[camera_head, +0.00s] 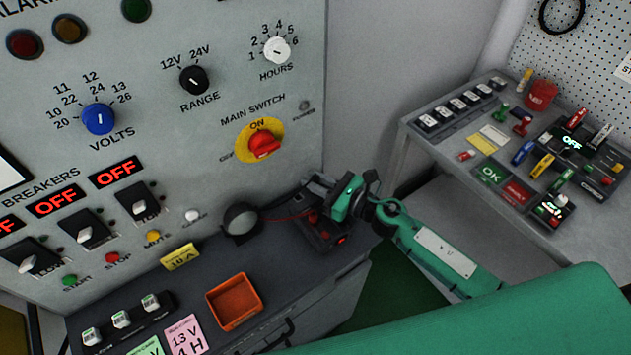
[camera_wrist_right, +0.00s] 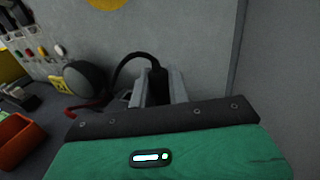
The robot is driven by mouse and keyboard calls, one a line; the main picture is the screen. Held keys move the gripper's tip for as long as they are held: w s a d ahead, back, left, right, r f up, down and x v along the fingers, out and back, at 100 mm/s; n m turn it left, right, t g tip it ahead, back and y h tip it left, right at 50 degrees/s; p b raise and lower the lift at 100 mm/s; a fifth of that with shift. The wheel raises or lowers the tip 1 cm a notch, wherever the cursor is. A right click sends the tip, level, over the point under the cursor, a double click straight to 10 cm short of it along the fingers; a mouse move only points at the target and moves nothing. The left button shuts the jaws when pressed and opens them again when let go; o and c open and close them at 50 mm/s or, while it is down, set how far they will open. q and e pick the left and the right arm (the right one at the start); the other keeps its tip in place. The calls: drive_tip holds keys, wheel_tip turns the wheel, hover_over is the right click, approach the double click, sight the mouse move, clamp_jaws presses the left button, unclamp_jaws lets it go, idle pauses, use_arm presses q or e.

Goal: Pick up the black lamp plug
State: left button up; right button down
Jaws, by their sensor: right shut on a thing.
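My right gripper (camera_head: 322,190) is at the right end of the bench, beside the round dark lamp (camera_head: 240,219) and over a dark socket box (camera_head: 324,236). In the right wrist view its two grey fingers (camera_wrist_right: 158,88) are shut on the black lamp plug (camera_wrist_right: 157,78). A black cable arches from the plug to the left, towards the lamp (camera_wrist_right: 84,79). In the head view the plug is mostly hidden by the gripper. I cannot tell whether the plug touches the box. My left gripper is not in view.
The grey panel with the red main switch (camera_head: 264,145) rises behind the bench. An orange tray (camera_head: 234,301) and a yellow tag (camera_head: 180,257) lie left of the gripper. A second table (camera_head: 428,148) with coloured plugs stands at the right.

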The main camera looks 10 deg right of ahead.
sight(315, 177)
drive_tip(key=shift+r, duration=0.1)
wheel_tip(315, 177, up, 20)
drive_tip(key=p, duration=0.8)
